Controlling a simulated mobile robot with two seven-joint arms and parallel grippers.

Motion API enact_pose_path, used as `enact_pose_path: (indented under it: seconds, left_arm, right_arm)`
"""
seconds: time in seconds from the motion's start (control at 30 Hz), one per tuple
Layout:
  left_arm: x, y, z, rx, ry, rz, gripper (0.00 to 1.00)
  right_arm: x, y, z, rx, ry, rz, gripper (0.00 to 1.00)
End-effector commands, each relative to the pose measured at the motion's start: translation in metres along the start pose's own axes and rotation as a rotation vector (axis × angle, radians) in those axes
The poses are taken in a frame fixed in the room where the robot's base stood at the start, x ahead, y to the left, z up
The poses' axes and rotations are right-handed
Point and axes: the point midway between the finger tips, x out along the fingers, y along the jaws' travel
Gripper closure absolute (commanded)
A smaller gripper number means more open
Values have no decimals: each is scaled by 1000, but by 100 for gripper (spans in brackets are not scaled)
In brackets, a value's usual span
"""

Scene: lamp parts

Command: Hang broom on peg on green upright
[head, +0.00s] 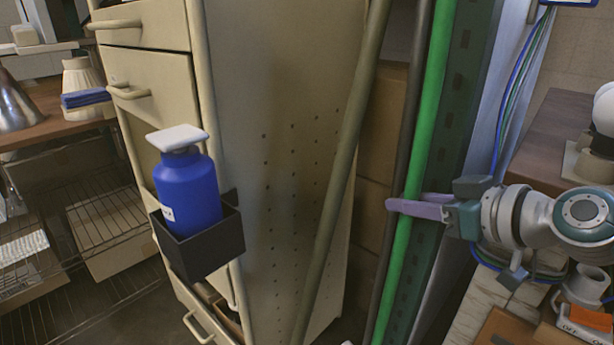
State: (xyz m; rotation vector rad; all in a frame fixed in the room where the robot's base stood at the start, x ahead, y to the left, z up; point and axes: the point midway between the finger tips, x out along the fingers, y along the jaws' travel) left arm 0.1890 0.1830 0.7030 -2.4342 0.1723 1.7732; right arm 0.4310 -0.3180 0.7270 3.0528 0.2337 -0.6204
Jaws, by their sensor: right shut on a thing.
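The broom shows as a bright green handle (430,110), running from the top of the head view down to the bottom edge, slightly tilted. Its head is out of view. My right gripper (418,207) comes in from the right, with its purple fingers shut on the handle at mid-height. The green upright (456,120) is a dark green post with slots, close behind and to the right of the handle. I cannot make out a peg on it. My left gripper is not in view.
A dark thin pole (409,120) stands just left of the handle, and an olive pole (350,150) leans farther left. A beige drawer cabinet (270,90) carries a black holder (205,250) with a blue bottle (187,190). A wooden bench (555,135) is at right.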

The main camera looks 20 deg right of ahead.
Motion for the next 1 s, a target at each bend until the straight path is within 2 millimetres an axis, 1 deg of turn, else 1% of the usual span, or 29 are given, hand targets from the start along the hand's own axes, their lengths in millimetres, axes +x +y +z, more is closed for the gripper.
enact_pose_path:
  seconds: [0.03, 0.43, 0.47, 0.7, 0.77, 0.97, 1.0]
  left_arm:
    - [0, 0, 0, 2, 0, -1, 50]
    - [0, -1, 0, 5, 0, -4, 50]
    - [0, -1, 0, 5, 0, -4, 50]
    - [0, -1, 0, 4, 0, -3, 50]
    - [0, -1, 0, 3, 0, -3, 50]
    - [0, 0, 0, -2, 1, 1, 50]
    - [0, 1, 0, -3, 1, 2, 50]
  right_arm:
    - [0, 1, -3, -1, 6, 2, 100]
    - [0, 1, -3, -1, 6, 2, 100]
    - [0, 1, -3, -1, 6, 2, 71]
    - [0, 0, -1, -1, 3, 1, 44]
    - [0, 0, -1, -1, 2, 1, 38]
    - [0, 0, 0, 0, 1, 1, 38]
    - [0, 0, 3, 0, -6, -1, 38]
